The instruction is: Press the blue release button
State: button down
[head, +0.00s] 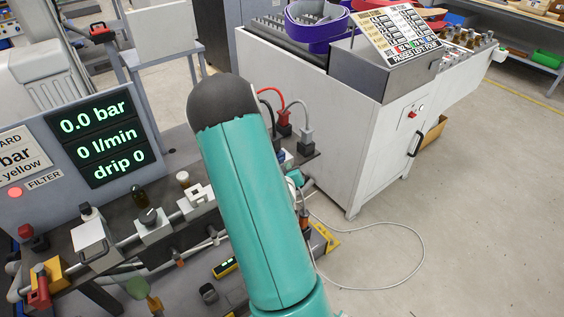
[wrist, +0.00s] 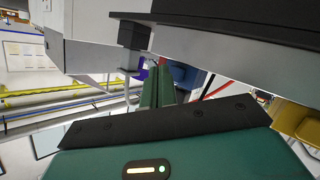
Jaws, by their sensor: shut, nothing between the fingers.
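I cannot make out the blue release button for certain in either view. A small blue part (head: 281,156) shows just right of my teal arm in the head view, too small to identify.
A display panel (head: 92,140) reads 0.0 bar, 0 l/min and drip 0. Pipes with valves, including a yellow and red one (head: 42,283), run along the bench at left. A white cabinet (head: 330,130) stands at right. A cable (head: 420,240) loops over open floor.

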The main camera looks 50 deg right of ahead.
jog(key=s, duration=0.2)
jog(key=s+a, duration=0.1)
jog(key=s, duration=0.2)
dwell(0.5)
jog(key=shift+w+a, duration=0.1)
jog(key=shift+w, duration=0.05)
dwell(0.3)
jog(key=w+a+r+n+y, duration=0.1)
jog(key=w+a+r+y, duration=0.35)
jog(key=a+r, duration=0.4)
jog(key=w+a+r+y, duration=0.4)
jog(key=w+a+r, duration=0.15)
jog(key=a, duration=0.65)
jog(key=s+a+r+n+y, duration=0.1)
jog(key=s+a+r, duration=0.15)
jog(key=a, duration=0.35)
jog(key=s+a+r+n+y, duration=0.1)
jog(key=s+a+r+y, duration=0.1)
jog(key=a+r, duration=0.3)
jog(key=s+a+r+n+g, duration=0.2)
jog(key=s+a+r, duration=0.2)
jog(key=s+a, duration=0.4)
jog(key=s, duration=0.3)
jog(key=shift+s+a+r+n+g+y, duration=0.15)
jog(key=shift+s+r+n+g+y, duration=0.1)
jog(key=shift+n+g+y, duration=0.1)
